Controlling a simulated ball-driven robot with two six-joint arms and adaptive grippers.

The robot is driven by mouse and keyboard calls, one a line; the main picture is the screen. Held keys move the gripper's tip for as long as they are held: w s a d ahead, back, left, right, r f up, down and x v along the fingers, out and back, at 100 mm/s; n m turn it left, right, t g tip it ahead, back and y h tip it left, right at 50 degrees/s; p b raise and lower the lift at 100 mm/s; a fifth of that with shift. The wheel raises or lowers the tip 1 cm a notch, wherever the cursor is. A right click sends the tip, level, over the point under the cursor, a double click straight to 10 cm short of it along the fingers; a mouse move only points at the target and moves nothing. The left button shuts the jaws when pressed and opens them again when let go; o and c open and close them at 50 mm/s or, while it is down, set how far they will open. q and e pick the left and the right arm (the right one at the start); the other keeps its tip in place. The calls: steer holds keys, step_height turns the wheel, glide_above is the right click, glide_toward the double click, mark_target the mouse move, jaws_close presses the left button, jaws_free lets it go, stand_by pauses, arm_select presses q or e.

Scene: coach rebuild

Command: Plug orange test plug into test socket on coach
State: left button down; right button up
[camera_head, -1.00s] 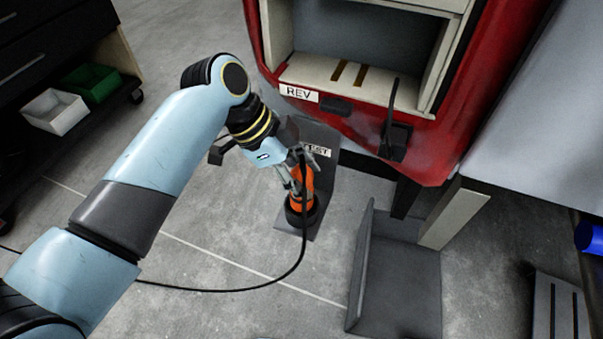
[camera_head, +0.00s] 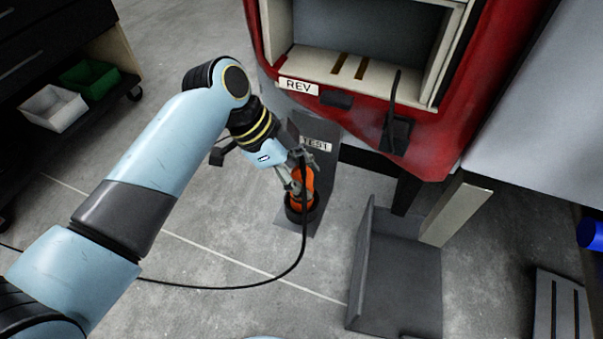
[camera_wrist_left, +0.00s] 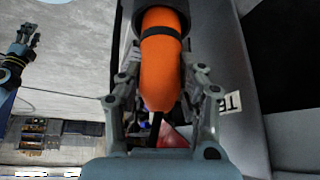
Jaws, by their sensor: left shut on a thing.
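The orange test plug (camera_head: 308,180) stands roughly upright at the grey plate marked TEST (camera_head: 318,130), below the red coach (camera_head: 440,150). My left gripper (camera_head: 298,182) is shut around the plug. In the left wrist view, the orange plug (camera_wrist_left: 160,70) lies between both fingers of my left gripper (camera_wrist_left: 160,95), and its far end meets a dark round collar (camera_wrist_left: 150,8). I cannot tell how deep it sits there. A black cable (camera_head: 303,235) runs from the plug. My right gripper (camera_wrist_left: 24,42) shows small in the left wrist view, apparently empty with its fingers apart.
A grey angled bracket (camera_head: 365,270) and a pale post (camera_head: 455,210) stand right of the plug. The coach's REV label (camera_head: 298,87) and a black upright lever (camera_head: 393,115) are above. White (camera_head: 55,110) and green (camera_head: 90,80) bins sit at the left. Open floor lies in front.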

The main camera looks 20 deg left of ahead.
arm_select(q)
steer(key=shift+f, duration=0.45)
steer(key=shift+r, duration=0.1)
stand_by(0.4)
steer(key=shift+r+p, duration=0.1)
steer(key=shift+p, duration=0.2)
stand_by(0.3)
steer(key=shift+p, duration=0.65)
stand_by(0.6)
steer(key=shift+f+b, duration=0.4)
steer(key=shift+f, duration=0.3)
steer(key=c, duration=1.1)
jaws_free()
